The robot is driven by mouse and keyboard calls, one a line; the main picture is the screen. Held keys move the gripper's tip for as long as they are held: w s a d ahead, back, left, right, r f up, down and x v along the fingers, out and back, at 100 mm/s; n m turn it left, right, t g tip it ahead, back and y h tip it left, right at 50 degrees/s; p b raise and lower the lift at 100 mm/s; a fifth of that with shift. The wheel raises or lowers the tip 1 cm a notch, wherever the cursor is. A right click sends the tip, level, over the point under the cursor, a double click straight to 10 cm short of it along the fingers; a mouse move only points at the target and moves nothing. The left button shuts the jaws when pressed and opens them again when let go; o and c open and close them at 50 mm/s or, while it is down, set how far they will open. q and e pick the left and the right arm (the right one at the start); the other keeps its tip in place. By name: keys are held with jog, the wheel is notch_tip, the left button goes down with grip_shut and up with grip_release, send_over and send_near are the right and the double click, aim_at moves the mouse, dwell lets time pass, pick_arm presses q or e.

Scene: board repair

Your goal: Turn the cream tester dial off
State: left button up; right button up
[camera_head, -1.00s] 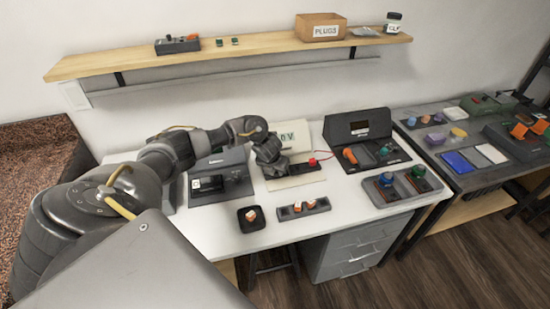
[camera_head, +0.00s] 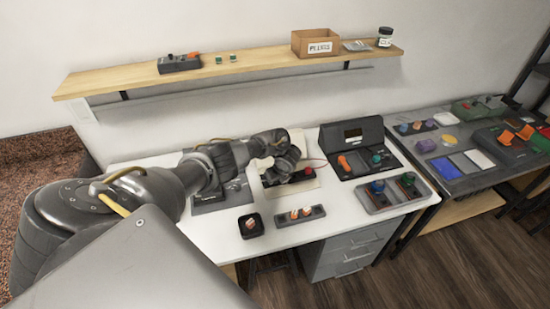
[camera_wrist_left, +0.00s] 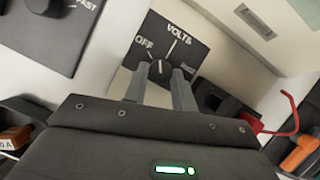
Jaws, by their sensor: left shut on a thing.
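The cream tester (camera_wrist_left: 228,42) fills the upper right of the left wrist view; in the head view my arm partly covers it. Its dark dial panel (camera_wrist_left: 172,48) carries the words OFF and VOLTS and a third, unclear label. The dial knob (camera_wrist_left: 160,70) sits between the two fingers of my left gripper (camera_wrist_left: 160,88), which is shut on it. The knob's exact pointing direction is hard to tell. In the head view my left gripper (camera_head: 285,166) reaches over the tester from the left. My right gripper is not in view.
A red plug (camera_wrist_left: 252,123) with a red lead is close to the right finger. A dark unit with a FAST label (camera_wrist_left: 50,30) stands left of the gripper. A dark console (camera_head: 360,148) and a tray with coloured knobs (camera_head: 372,206) are to the right.

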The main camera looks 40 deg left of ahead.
pick_arm(q)
jog(key=n, duration=0.2)
jog(key=shift+w+n+g, duration=0.15)
jog(key=shift+n+g, duration=0.15)
jog(key=shift+g, duration=0.1)
jog(key=shift+w+n+g+b, duration=0.1)
jog(key=shift+n+g+b, duration=0.35)
jog(key=shift+n, duration=0.85)
jog(key=shift+a+r, duration=0.1)
jog(key=o, duration=1)
jog(key=p+v, duration=0.3)
jog(key=v, duration=0.7)
jog(key=shift+w+d+r, duration=0.2)
jog(key=shift+d+r, duration=0.05)
jog(key=shift+r, duration=0.05)
jog(key=shift+f, duration=0.1)
